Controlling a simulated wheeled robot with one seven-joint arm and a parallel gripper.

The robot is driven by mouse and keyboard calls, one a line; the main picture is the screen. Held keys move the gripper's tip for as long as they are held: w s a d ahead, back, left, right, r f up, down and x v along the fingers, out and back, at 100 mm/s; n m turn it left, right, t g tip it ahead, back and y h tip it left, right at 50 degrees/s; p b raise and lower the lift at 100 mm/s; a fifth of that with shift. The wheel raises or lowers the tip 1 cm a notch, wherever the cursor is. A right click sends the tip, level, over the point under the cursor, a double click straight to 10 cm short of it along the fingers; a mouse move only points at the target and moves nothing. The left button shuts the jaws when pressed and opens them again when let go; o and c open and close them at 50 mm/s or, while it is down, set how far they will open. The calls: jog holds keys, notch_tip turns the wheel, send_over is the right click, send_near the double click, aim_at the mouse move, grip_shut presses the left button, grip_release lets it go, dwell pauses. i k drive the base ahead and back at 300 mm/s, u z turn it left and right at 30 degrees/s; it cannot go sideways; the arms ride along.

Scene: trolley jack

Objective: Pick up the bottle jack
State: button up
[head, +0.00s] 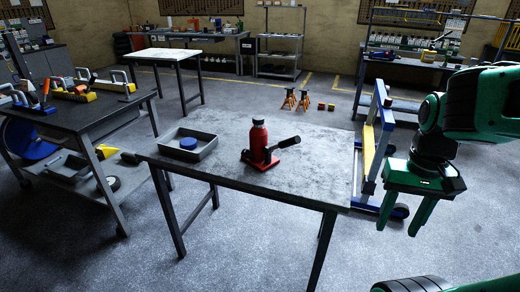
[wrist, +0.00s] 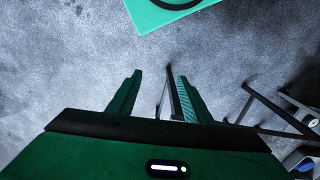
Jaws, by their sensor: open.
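The red bottle jack (head: 258,147) stands upright on the grey worktable (head: 310,175), near its middle. It has a dark cap, a red base plate and a dark handle sticking out to the right. My gripper (head: 400,222) is green, open and empty. In the head view it hangs to the right of the worktable, fingers down, well apart from the jack. The jack does not show in the wrist view.
A grey tray (head: 205,150) holding a blue round thing (head: 188,143) sits left of the jack. A blue and yellow wheeled frame (head: 370,150) stands at the table's right edge. A tool-laden cart (head: 95,118) is at left. Floor in front is clear.

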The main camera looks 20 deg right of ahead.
aim_at(258, 138)
jog(key=u, duration=0.15)
jog(key=i, duration=0.95)
jog(key=z, duration=0.25)
